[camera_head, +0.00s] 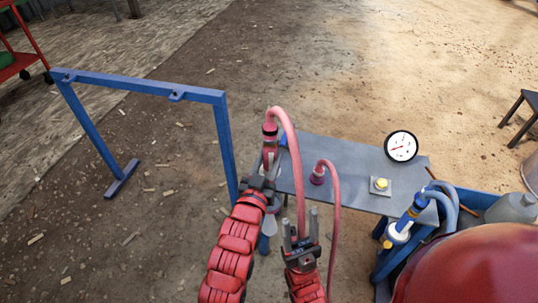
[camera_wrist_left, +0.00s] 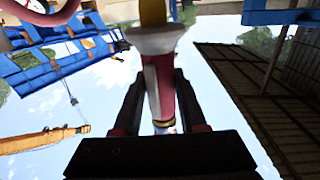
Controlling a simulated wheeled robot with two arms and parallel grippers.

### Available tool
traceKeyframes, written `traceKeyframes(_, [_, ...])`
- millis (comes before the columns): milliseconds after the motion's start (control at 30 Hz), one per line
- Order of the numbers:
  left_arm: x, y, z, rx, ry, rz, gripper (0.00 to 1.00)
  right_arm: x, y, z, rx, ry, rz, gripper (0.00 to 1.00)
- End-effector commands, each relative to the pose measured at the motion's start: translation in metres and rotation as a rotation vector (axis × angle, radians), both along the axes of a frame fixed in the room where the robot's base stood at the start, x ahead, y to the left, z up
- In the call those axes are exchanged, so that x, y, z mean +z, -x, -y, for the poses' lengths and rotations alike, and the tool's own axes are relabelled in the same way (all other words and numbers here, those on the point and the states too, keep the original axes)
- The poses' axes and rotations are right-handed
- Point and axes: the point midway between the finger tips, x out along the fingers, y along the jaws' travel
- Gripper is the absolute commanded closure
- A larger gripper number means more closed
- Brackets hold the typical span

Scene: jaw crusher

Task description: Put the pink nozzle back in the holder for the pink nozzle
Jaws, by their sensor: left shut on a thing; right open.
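The pink nozzle (camera_head: 270,142) is upright in my left gripper (camera_head: 268,172), beside the left edge of the grey table, with a pink hose arching from its top. In the left wrist view, the nozzle (camera_wrist_left: 160,80) stands between the fingers of my left gripper (camera_wrist_left: 158,110) and shows a white flange and a yellow end. A white part (camera_head: 270,226) shows below this gripper; I cannot tell whether it is nozzle or holder. The pink nozzle's holder is not clearly visible. My right gripper (camera_head: 300,222) is open, near the table's front left, close to the hose.
The grey table (camera_head: 345,165) carries a gauge (camera_head: 401,146), a yellow button (camera_head: 381,184) and a magenta fitting (camera_head: 317,177) with another pink hose. A blue nozzle (camera_head: 415,209) stands at its right end. A blue frame (camera_head: 145,86) stands to the left.

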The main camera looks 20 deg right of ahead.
Motion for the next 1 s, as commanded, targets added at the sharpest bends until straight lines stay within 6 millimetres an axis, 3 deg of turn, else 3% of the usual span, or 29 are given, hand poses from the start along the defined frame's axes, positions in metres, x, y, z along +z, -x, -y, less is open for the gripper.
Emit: traceKeyframes(1000, [-0.091,0.000,0.000,0.000,0.000,0.002,1.00,-0.034,0.000,0.000,0.000,0.000,0.000,0.45])
